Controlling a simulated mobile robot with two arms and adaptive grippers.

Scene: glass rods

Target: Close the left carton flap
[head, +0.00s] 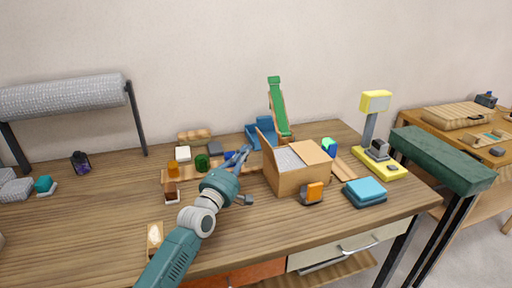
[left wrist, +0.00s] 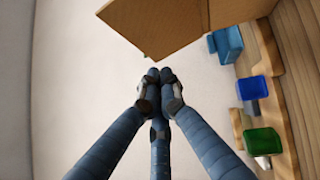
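The carton (head: 290,180) is a tan cardboard box on the workbench, right of centre. Its left flap (head: 266,149) stands up steeply from the left edge. Its right flap (head: 312,152) lies nearly flat over the right part of the opening, and grey-white contents (head: 288,159) show between them. My left gripper (head: 246,151) is just left of the upright flap, apart from it as far as I can tell. In the left wrist view its blue fingers (left wrist: 159,78) are together and empty, just below a cardboard panel (left wrist: 155,22). My right gripper is not in view.
A wooden rack (head: 175,178) with coloured blocks lies left of the carton. An orange-and-grey object (head: 312,193) and blue stacked cloths (head: 365,191) are in front and right. A blue seat-like object (head: 262,132) and green slide (head: 279,108) stand behind.

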